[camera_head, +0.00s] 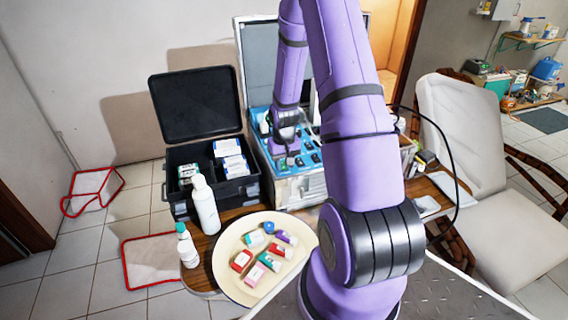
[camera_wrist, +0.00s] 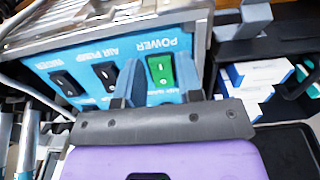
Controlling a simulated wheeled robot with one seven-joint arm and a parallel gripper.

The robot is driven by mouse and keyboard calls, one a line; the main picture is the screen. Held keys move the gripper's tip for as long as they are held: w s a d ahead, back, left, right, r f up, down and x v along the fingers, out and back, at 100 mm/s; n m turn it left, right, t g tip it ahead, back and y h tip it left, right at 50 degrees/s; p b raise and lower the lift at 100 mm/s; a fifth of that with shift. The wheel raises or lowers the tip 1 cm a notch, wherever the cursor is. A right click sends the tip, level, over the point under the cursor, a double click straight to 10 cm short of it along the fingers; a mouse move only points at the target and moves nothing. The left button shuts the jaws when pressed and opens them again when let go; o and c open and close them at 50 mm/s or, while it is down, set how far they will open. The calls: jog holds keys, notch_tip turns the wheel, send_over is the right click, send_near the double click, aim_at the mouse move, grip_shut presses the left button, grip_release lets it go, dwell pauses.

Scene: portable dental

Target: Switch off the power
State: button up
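The blue control panel (camera_wrist: 45,65) of the dental unit fills the middle of the wrist view, its labels upside down. The green power switch (camera_wrist: 160,72) sits under the POWER label. Black switches for AIR PUMP (camera_wrist: 106,74) and another function (camera_wrist: 67,83) are to its left. My gripper (camera_wrist: 158,64) is open and empty, its two grey fingers on either side of the green switch in this view. Whether they touch the panel cannot be told. In the head view my gripper (camera_head: 290,160) is over the blue panel (camera_head: 308,172), and my arm hides part of the unit; the green switch cannot be made out there.
A black open case (camera_head: 245,185) with white boxes stands left of the unit. A white bottle (camera_head: 205,205), a smaller bottle (camera_head: 187,245) and a round tray (camera_head: 228,268) with small boxes stand in front. A pale chair (camera_head: 465,130) is at the right.

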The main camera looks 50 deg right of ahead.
jog(key=shift+f, duration=0.1)
grip_shut()
jog(key=shift+w+d+g+y, duration=0.15)
jog(key=shift+g+y, duration=0.2)
jog(key=shift+g, duration=0.3)
jog(key=shift+w+g+y, duration=0.15)
jog(key=shift+g+y, duration=0.2)
jog(key=shift+g, duration=0.3)
grip_release()
jog(key=shift+r, duration=0.2)
jog(key=v, duration=1)
jog(key=shift+r, duration=0.35)
jog(key=shift+w, duration=0.15)
